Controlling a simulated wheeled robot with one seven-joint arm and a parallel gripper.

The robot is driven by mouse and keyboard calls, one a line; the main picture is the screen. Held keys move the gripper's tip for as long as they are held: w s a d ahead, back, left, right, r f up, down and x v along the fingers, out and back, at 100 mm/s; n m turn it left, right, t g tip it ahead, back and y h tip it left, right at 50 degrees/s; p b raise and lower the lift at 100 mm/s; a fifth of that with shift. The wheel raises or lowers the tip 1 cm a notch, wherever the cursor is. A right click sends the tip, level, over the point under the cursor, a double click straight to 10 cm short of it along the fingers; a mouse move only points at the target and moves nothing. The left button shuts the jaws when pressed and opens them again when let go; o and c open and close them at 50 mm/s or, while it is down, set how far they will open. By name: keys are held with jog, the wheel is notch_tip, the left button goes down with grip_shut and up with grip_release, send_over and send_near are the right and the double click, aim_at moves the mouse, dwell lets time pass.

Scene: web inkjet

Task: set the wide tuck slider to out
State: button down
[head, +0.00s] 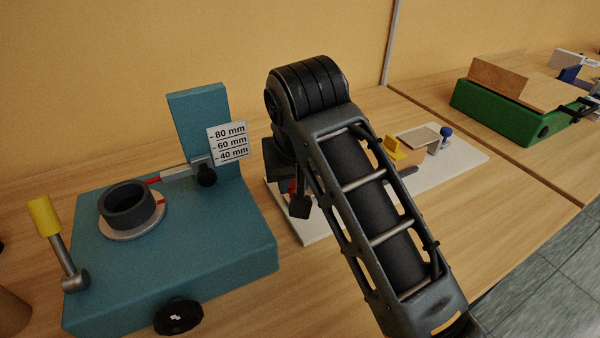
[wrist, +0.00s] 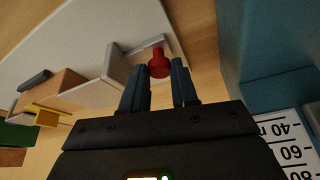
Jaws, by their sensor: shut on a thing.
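A red knob (wrist: 159,64) stands between the two fingers of my gripper (wrist: 157,72) in the wrist view, and the fingers are shut on it. In the head view only a bit of red (head: 291,186) shows beside my gripper (head: 287,192), with my arm covering much of it. The knob is at the near left part of a white board (head: 462,163). I see no readable label for the wide tuck slider or its out position. The board also bears a tan block with a yellow piece (head: 394,149) and a blue knob (head: 446,132).
A teal machine (head: 235,250) stands close on the left, with a millimetre scale (head: 229,143), a dark ring (head: 127,205) and a yellow-handled lever (head: 44,216). A green machine (head: 500,113) stands at the back right. Bare wooden table (head: 500,215) lies right of my arm.

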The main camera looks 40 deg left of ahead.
jog(key=c, duration=0.9)
grip_release()
jog(key=shift+o, duration=0.2)
jog(key=v, duration=0.7)
jog(key=shift+r, duration=0.3)
jog(key=shift+s+d, duration=0.15)
